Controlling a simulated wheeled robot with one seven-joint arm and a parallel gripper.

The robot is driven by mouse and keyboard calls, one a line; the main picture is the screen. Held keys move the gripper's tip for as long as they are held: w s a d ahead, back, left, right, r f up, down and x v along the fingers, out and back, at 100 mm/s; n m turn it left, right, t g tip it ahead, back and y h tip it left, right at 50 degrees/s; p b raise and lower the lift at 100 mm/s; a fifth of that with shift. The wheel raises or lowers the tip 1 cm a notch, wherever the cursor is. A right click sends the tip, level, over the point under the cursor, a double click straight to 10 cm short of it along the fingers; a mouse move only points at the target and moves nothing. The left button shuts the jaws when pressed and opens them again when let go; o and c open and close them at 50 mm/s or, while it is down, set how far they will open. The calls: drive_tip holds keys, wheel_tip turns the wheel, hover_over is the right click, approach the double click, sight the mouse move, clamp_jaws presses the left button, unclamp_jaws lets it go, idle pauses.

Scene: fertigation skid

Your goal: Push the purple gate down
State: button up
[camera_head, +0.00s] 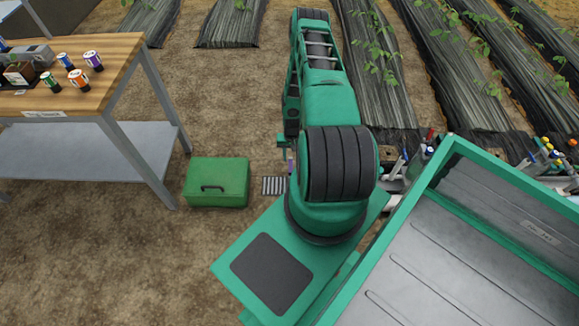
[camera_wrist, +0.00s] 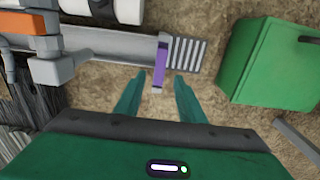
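The purple gate (camera_wrist: 159,64) is a narrow upright strip in the wrist view, at the end of a grey channel (camera_wrist: 110,44) and beside a slatted grate (camera_wrist: 186,53). In the head view only a small purple sliver (camera_head: 291,167) shows beside my arm, near the grate (camera_head: 273,185). My gripper (camera_wrist: 161,77) is open, its two green fingers apart and empty. In the wrist view the gate's near end appears between the fingertips. I cannot tell how far apart in depth they are, or whether they touch.
A green box (camera_head: 217,182) with a black handle stands on the soil left of the grate. A wooden-topped bench (camera_head: 115,60) with small cans is at the left. White pipe (camera_wrist: 115,10) and grey fittings (camera_wrist: 60,67) lie left of the gate in the wrist view.

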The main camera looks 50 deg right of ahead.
sight(291, 166)
wheel_tip(291, 166, down, 7)
idle(0.4)
